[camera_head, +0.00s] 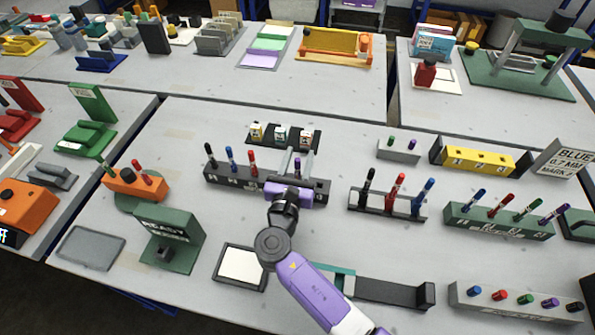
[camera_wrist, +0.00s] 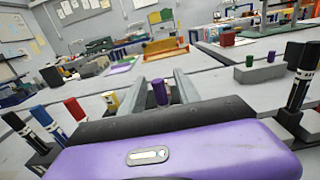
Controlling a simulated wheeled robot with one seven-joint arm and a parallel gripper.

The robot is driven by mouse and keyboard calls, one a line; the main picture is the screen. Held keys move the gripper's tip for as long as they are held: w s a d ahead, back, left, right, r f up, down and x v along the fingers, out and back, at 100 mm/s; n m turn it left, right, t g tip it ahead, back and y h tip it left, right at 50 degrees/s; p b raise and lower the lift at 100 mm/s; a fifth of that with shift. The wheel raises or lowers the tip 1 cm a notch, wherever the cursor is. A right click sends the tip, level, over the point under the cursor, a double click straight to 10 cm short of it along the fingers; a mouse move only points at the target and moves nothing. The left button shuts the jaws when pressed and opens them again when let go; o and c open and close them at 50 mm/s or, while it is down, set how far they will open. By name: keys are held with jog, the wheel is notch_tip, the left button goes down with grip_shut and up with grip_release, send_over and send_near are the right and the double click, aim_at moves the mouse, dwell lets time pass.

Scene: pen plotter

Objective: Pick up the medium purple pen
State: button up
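A purple-capped pen (camera_head: 297,168) stands upright at the right part of a dark rack (camera_head: 237,177), in line with a black, a blue and a red pen. My gripper (camera_head: 298,153) is open, with one finger on each side of this pen in the picture. In the wrist view, the purple cap (camera_wrist: 160,93) shows between the two separated fingers of my gripper (camera_wrist: 160,78). No contact with the cap shows. The pen's lower part and part of the rack are hidden behind the purple gripper body.
Other purple pens stand in the green rack (camera_head: 499,222) at right, the small grey block (camera_head: 398,155) and the front grey rack (camera_head: 515,305). Three small bottles sit on a dark tray (camera_head: 265,143) just behind. A rack (camera_head: 388,207) with black, red and blue pens stands to the right.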

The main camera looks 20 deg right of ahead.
jog(key=shift+w+d, duration=0.4)
jog(key=shift+w, duration=0.15)
grip_shut()
